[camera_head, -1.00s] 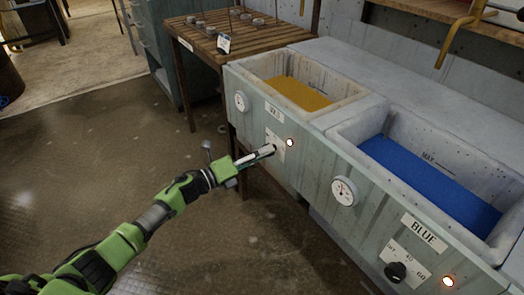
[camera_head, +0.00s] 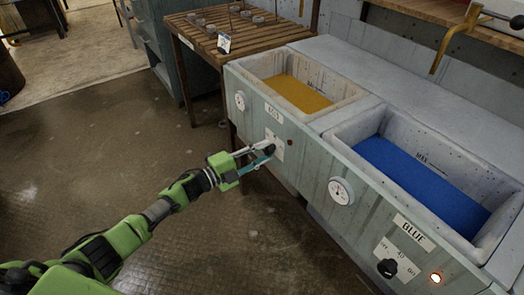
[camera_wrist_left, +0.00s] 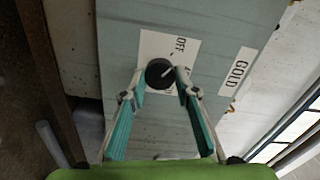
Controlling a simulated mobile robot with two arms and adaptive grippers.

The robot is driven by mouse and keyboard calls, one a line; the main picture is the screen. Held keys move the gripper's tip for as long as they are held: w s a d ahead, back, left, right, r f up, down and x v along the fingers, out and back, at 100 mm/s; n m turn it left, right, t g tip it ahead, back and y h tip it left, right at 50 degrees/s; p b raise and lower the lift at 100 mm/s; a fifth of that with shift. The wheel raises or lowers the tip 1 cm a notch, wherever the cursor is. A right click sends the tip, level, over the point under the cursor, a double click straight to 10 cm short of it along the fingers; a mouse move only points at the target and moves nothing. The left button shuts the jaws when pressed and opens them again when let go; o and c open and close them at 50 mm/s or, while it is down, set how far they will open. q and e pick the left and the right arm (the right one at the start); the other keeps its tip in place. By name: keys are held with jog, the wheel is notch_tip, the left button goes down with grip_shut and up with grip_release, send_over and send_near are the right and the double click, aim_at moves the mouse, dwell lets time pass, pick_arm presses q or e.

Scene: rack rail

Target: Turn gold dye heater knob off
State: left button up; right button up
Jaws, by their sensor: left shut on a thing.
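The gold dye heater knob (camera_wrist_left: 159,73) is a black dial on a white plate with an OFF mark (camera_wrist_left: 181,45). A GOLD label (camera_wrist_left: 237,71) is beside the plate. The knob's pale pointer line slants toward the OFF side of the plate. My left gripper (camera_wrist_left: 160,82) is shut on the knob, a finger on each side. In the head view my left gripper (camera_head: 268,150) is at the gold panel and partly covers the knob. The gold lamp (camera_head: 291,142) is dark. My right gripper is not in view.
The gold dye vat (camera_head: 297,93) is above the panel. Right of it are a round gauge (camera_head: 340,191), the blue vat (camera_head: 427,185), its black knob (camera_head: 387,268) and a lit lamp (camera_head: 435,279). A slatted table (camera_head: 205,40) stands behind. The floor at left is clear.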

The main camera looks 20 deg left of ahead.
pick_arm(q)
jog(key=shift+n, duration=0.5)
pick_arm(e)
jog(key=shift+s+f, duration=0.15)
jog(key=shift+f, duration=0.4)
pick_arm(q)
jog(key=o, duration=1.1)
jog(key=shift+a, duration=0.1)
jog(key=v, duration=1.2)
jog(key=shift+f, duration=0.15)
